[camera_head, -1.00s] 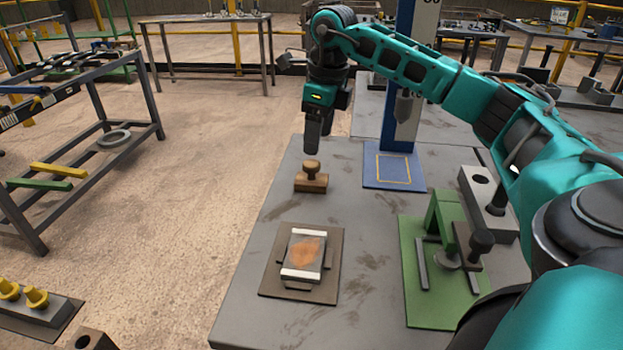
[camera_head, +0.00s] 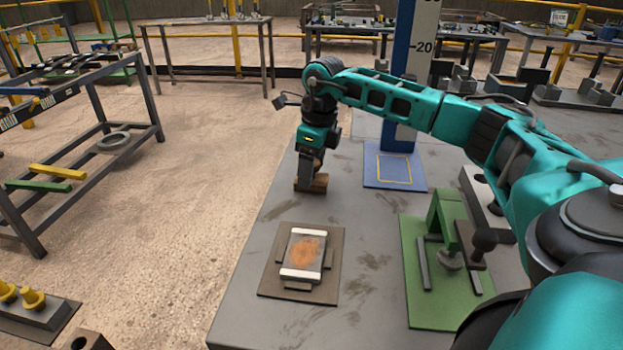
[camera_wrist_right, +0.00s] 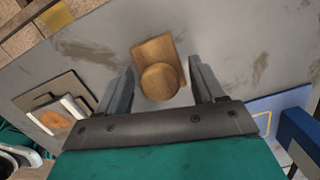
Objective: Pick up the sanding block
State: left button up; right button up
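The sanding block is a wooden block with a round knob on top. It sits on the grey table, and in the head view only parts of its base (camera_head: 320,183) show below my right gripper (camera_head: 307,180). In the right wrist view the sanding block (camera_wrist_right: 158,70) lies between the two spread fingers of my right gripper (camera_wrist_right: 163,88), with a gap visible on each side of the knob. The right gripper is open and lowered around the block. My left gripper is not in view.
A rusty-patched plate on a brown mat (camera_head: 330,285) lies nearer on the table (camera_head: 250,290). A blue pad (camera_head: 415,180) with a post stands to the right. A green clamp fixture (camera_head: 420,300) is at the front right. The table's left edge is close to the block.

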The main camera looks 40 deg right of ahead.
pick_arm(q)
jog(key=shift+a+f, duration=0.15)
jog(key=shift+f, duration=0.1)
pick_arm(e)
jog(key=c, duration=1.1)
jog(key=shift+r, duration=0.1)
jog(key=shift+r, duration=0.65)
pick_arm(q)
jog(key=p, duration=0.1)
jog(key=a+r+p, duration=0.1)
jog(key=p, duration=0.1)
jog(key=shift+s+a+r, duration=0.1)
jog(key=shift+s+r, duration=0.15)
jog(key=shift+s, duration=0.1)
pick_arm(e)
notch_tip(320, 180, up, 19)
jog(key=shift+f, duration=0.2)
